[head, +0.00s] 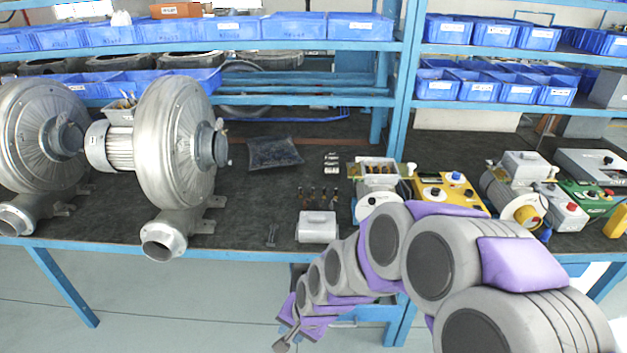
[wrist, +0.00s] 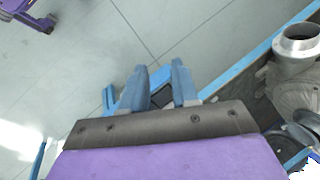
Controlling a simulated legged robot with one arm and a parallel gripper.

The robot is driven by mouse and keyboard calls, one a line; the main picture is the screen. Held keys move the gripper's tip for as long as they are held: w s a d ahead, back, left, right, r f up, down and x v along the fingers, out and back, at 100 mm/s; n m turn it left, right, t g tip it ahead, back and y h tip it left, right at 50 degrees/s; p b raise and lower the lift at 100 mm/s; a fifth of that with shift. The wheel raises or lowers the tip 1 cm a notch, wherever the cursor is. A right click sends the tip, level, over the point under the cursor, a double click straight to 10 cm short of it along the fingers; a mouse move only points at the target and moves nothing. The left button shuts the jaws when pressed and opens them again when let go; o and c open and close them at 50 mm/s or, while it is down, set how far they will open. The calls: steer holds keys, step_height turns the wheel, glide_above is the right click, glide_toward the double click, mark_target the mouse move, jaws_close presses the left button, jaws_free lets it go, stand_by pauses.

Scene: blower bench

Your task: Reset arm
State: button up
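My arm, purple and grey, reaches from the bottom right of the head view toward the lower middle. My gripper (head: 285,343) hangs at the bottom edge of that view, in front of and below the bench's front edge, over the floor. In the wrist view its two blue-grey fingers (wrist: 160,66) stand apart, with floor and a dark patch showing between them. Nothing is seen held. The workbench (head: 270,210) has a dark top and a blue frame.
Two large silver blowers (head: 172,140) stand on the bench at left. A grey box (head: 317,228), a yellow control box (head: 452,190) and a green one (head: 588,198) stand toward the right. Shelves of blue bins (head: 290,25) rise behind. The floor (head: 170,300) in front is open at left.

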steer(key=s+d+r+n+g+h, duration=0.1)
steer(key=s+d+r+n+h, duration=0.1)
steer(key=s+d+r, duration=0.5)
steer(key=s+d+r+n+g+h, duration=0.2)
steer(key=s+d+r, duration=0.4)
steer(key=s+d, duration=0.5)
steer(key=s, duration=0.5)
steer(key=shift+s+d+r+n+g, duration=0.25)
steer(key=shift+d+r+n+g, duration=0.05)
steer(key=shift+d+r, duration=0.1)
stand_by(0.4)
